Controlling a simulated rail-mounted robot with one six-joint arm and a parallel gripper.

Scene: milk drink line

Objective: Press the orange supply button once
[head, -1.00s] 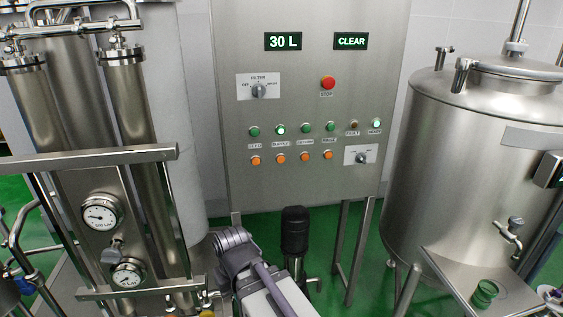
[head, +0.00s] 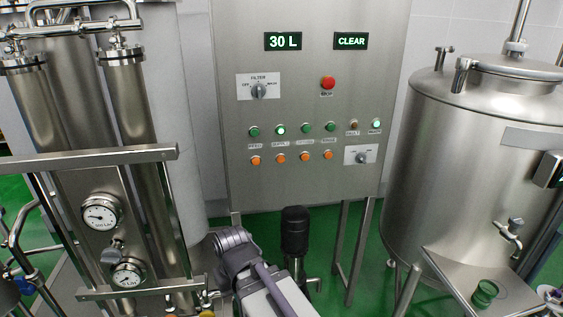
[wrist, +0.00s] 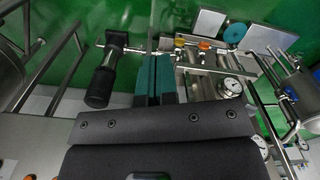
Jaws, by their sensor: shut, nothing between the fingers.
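The steel control panel (head: 310,205) shows in the head view with a row of orange buttons under small labels. The orange button in the second column (head: 281,158) appears to be the supply one; its label is too small to read surely. The green lamp (head: 280,130) above it is lit. My gripper (wrist: 153,62) shows in the wrist view with its teal fingers together and empty, above the floor and pipework. In the head view my arm is low in front of the panel, and the fingers cannot be made out. The gripper is apart from the orange buttons.
A red stop button (head: 328,83), a filter switch (head: 258,91) and a lower switch (head: 362,157) share the panel. Displays read 30 L (head: 283,41) and CLEAR (head: 351,41). A black pump motor (head: 295,230) stands below. Steel filter tubes (head: 130,110) are left, a tank (head: 450,160) right.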

